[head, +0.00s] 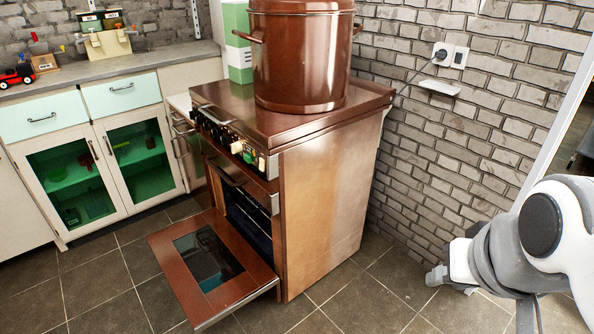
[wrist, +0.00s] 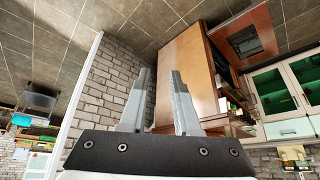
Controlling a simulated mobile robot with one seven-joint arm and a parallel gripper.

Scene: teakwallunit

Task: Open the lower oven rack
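The brown oven (head: 325,210) stands in the middle of the head view. Its lower door (head: 228,297) is folded down, nearly level above the floor; the door also shows in the wrist view (wrist: 226,36). Inside the dark oven opening (head: 248,217), thin rack edges show faintly. I cannot clearly tell the lower rack from the others, and the oven's side panel hides part of the inside. My gripper (head: 437,276) is right of the oven, well apart from it, near the brick wall. In the wrist view my gripper (wrist: 160,72) has its two fingers spread with nothing between them.
A large brown pot (head: 302,65) stands on the oven top. White cabinets with glass doors (head: 140,155) line the left. The brick wall (head: 470,120) is close behind my gripper. Tiled floor (head: 365,300) is free right of the open door.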

